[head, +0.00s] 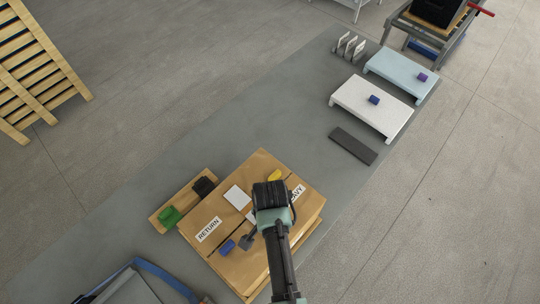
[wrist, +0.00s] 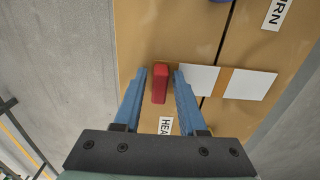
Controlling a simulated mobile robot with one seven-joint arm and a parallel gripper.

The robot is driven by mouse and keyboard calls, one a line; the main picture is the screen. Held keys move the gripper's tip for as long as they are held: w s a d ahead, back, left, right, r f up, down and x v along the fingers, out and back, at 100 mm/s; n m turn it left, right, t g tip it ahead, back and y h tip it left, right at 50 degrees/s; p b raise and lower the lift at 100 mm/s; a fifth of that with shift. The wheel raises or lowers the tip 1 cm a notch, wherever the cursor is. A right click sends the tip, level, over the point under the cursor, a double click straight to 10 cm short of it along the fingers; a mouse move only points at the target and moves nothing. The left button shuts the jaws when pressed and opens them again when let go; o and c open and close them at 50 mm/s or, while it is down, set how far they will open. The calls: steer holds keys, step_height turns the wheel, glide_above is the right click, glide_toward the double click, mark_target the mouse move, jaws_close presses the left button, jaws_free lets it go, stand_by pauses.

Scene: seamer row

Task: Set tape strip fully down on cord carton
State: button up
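The cord carton appears to be the large brown box with RETURN and HEAVY labels (head: 215,262); its top also shows in the wrist view (wrist: 180,35). In the wrist view a red block (wrist: 160,83) is between the two blue fingers of my gripper (wrist: 160,80), with a gap on each side. The fingers are open. I cannot tell whether the block touches the carton. In the head view my gripper (head: 271,194) hides the red block.
A blue block (head: 227,247) and a yellow piece (head: 275,175) are on the carton. A wooden board (head: 157,221) with green and black blocks lies beside it. White (head: 360,103) and pale blue (head: 400,70) platforms and a dark bar (head: 353,146) stand farther off.

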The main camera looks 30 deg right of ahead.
steer(key=shift+o, duration=0.4)
steer(key=shift+r, duration=0.25)
step_height(320, 180, up, 12)
steer(key=b, duration=0.1)
steer(key=shift+f, duration=0.1)
